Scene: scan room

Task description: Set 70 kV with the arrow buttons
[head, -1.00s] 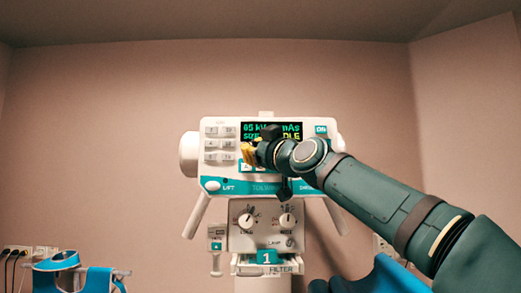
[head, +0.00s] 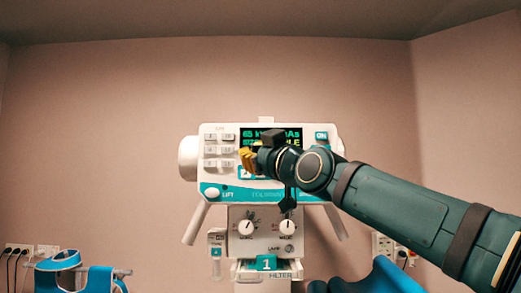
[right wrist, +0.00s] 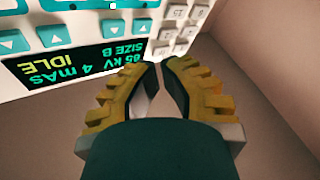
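The white console (head: 211,128) stands ahead with its dark display (head: 255,134), partly covered by my right arm in the head view. In the right wrist view the display (right wrist: 90,65) appears upside down and reads 65 kV, 4 mAs, SIZE B, IDLE. My right gripper (head: 245,158) is in front of the panel near the display's lower left. Its yellow fingers (right wrist: 158,67) come together at the tips and hold nothing. Contact with a button cannot be seen. My left gripper is out of view.
A grey button grid (head: 211,150) is left of the display. An ON button (head: 321,136) is at the right. Below are two knobs (head: 246,228) and a filter tray (head: 267,264). A blue apron-like item (head: 58,262) hangs at the lower left.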

